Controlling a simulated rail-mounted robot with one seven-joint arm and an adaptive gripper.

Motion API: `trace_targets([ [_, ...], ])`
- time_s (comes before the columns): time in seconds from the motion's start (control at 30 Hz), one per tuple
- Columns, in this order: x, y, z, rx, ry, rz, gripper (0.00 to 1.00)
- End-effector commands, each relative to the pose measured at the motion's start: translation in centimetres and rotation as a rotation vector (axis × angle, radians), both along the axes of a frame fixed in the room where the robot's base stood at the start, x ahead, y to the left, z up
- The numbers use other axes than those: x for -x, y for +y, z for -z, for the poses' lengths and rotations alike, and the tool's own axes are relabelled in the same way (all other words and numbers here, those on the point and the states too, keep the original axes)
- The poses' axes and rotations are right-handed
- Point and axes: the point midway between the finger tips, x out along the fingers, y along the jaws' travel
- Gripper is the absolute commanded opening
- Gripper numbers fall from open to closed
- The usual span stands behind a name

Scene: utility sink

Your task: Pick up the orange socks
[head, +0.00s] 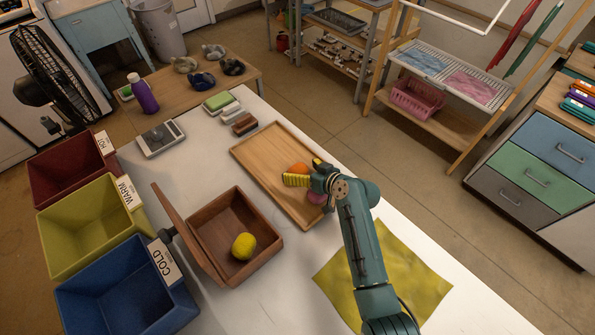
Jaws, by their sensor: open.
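The orange socks (299,168) are a small rolled bundle on the wooden tray (264,143), partly hidden by my gripper. My gripper (302,171) is over the tray with its yellow ribbed fingers apart. The orange bundle shows between and just beyond the fingers. I cannot tell whether the fingers touch it.
An open wooden box (268,249) holds a yellow bundle (243,246). Red (65,172), yellow (85,232) and blue (120,304) bins line the left edge. A scale (161,138) and bars sit behind.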

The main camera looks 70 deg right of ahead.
Motion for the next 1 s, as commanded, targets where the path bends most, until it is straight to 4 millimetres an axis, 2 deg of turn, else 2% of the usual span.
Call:
trace_targets([
  [0.23, -0.35, -0.14, 0.31, 0.0, 0.0, 0.001, 1.0],
  [0.27, -0.34, -0.14, 0.29, -0.001, 0.0, 0.001, 0.96],
  [0.6, -0.33, -0.12, 0.29, -0.001, 0.001, 0.0, 0.32],
  [1.0, -0.32, -0.1, 0.13, -0.001, 0.001, 0.0, 0.31],
])
